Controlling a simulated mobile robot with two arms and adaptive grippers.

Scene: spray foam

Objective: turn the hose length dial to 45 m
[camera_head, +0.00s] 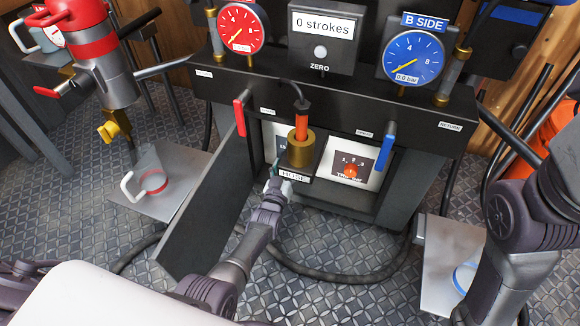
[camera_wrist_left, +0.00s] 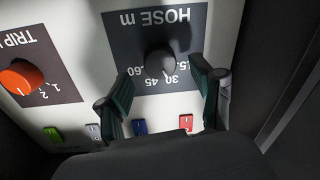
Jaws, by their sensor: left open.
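The hose length dial (camera_wrist_left: 160,64) is a dark round knob on a dark plate marked HOSE m, which appears upside down in the left wrist view. Labels 15, 30, 45 and 60 run along its lower side. A light mark on the knob seems to face the 30 label, but it is small. My left gripper (camera_wrist_left: 163,92) is open, with one finger on each side of the dial; contact is not clear. My right gripper is out of view.
The orange trip dial (camera_wrist_left: 20,77) sits beside the hose plate; it also shows in the head view (camera_head: 351,171). Several coloured switches, including a red one (camera_wrist_left: 186,123), line the panel edge. An open cabinet door (camera_head: 208,215) stands left of my left arm. A brass fitting (camera_head: 300,150) hangs in front.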

